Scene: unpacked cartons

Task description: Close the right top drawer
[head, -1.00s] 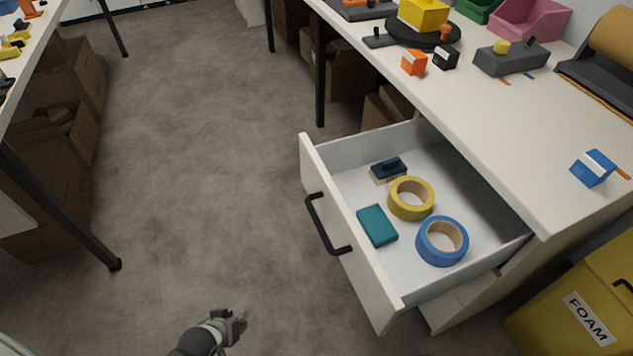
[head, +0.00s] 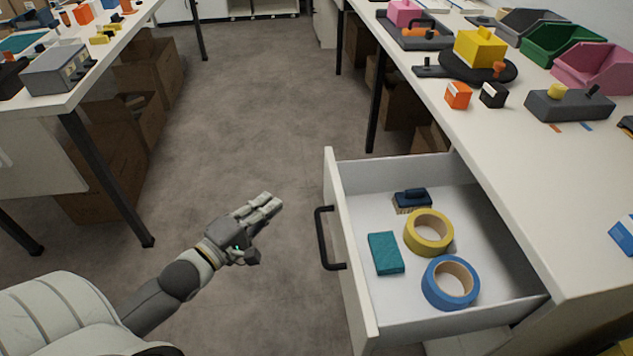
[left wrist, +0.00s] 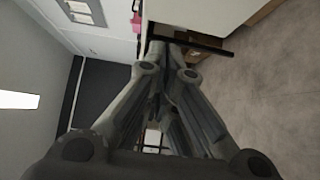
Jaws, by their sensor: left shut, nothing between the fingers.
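The white top drawer (head: 352,285) under the right-hand table stands pulled out, with a black bar handle (head: 324,240) on its front. Inside lie a dark brush (head: 411,200), a yellow tape roll (head: 429,233), a teal box (head: 385,253) and a blue tape roll (head: 449,284). My left gripper (head: 272,207) is shut and empty, in the air to the left of the handle and apart from it. My right gripper is not in view.
The right-hand tabletop (head: 480,150) above the drawer holds bins, a yellow block and small parts. Another table (head: 95,75) stands at the left, with cartons (head: 140,120) beneath it. The grey floor (head: 245,110) between the tables is clear.

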